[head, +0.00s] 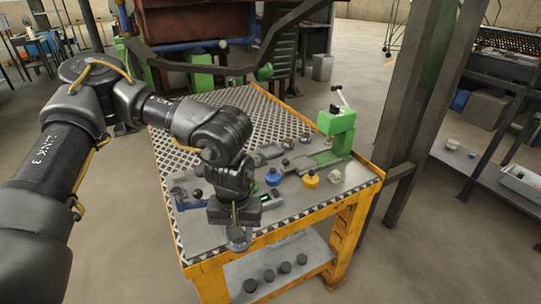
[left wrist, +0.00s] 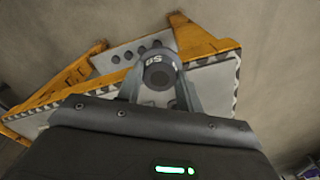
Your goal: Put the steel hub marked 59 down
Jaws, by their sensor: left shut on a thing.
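My left gripper (head: 239,229) is shut on the steel hub (head: 238,241), a short grey cylinder. The hub is at the near edge of the workbench top (head: 225,253); I cannot tell whether it touches it. In the left wrist view the hub (left wrist: 160,67) shows end-on, with a dark centre and a pale marking that reads upside down like 59. The two fingers of the gripper (left wrist: 160,88) are on either side of it. The gripper body hides part of the bench behind. My right gripper is not in view.
A green press (head: 340,128) stands at the bench's right. A blue-topped piece (head: 272,178), a yellow piece (head: 311,180) and other small parts lie on the top. Several dark round pieces (head: 269,275) sit on the lower shelf. A dark post (head: 405,110) rises at the right.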

